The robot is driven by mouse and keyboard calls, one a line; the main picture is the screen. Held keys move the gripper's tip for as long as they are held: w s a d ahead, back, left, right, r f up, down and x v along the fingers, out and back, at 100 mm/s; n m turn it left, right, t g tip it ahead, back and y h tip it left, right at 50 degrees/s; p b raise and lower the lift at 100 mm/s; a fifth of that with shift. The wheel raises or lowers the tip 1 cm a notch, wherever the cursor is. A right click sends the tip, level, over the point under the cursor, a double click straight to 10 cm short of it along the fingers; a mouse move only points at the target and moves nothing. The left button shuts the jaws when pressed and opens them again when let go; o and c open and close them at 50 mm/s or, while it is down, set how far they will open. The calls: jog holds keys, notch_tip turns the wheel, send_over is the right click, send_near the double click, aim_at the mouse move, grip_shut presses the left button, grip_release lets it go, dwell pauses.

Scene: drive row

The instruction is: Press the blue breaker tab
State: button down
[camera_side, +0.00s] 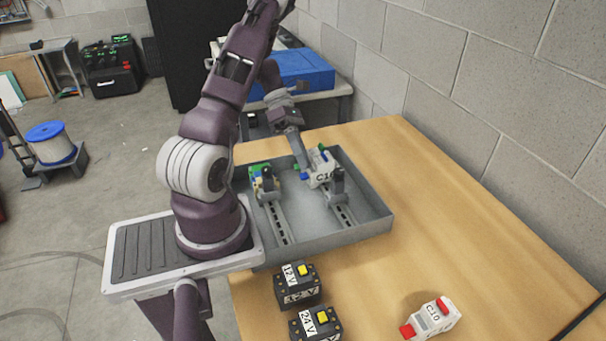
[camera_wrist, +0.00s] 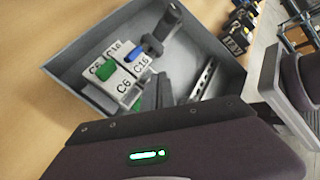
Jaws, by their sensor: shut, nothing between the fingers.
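The white breakers (camera_side: 320,171) stand side by side on the right rail in the grey tray. The wrist view shows C6 and C16 labels on them (camera_wrist: 122,86). The blue tab (camera_wrist: 137,52) is on the C16 breaker. A green tab (camera_wrist: 106,71) is on the neighbouring C6 breaker. My gripper (camera_side: 302,162) is shut and empty, pointing down beside the breakers. In the wrist view its fingers (camera_wrist: 157,82) are close to the C16 breaker's face, near the blue tab. I cannot tell whether they touch.
The grey tray (camera_side: 355,232) has raised walls. A dark end stop (camera_side: 338,180) stands beside the breakers. The left rail carries a green and yellow part (camera_side: 259,172). Black 12 V (camera_side: 297,286) and 24 V (camera_side: 315,324) blocks and a loose C10 breaker (camera_side: 432,318) lie outside.

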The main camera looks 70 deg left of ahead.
notch_tip(320, 180, up, 5)
dwell(0.7)
dwell(0.6)
jog(key=w+d+r+m+g+y, duration=0.15)
jog(key=d+r+m+y, duration=0.25)
jog(key=d+r+m, duration=0.9)
jog(key=s+d+r+m+t+y, duration=0.2)
jog(key=s+d+m, duration=0.3)
jog(key=m, duration=0.3)
jog(key=s+d+r+m+t+y, duration=0.1)
jog(key=s+d+m+t+y, duration=0.2)
jog(key=s+d+m, duration=0.2)
jog(key=d+m, duration=0.1)
jog(key=m, duration=0.2)
jog(key=shift+d+r+m, duration=0.25)
jog(key=shift+r+m, duration=0.05)
jog(key=shift+r, duration=0.05)
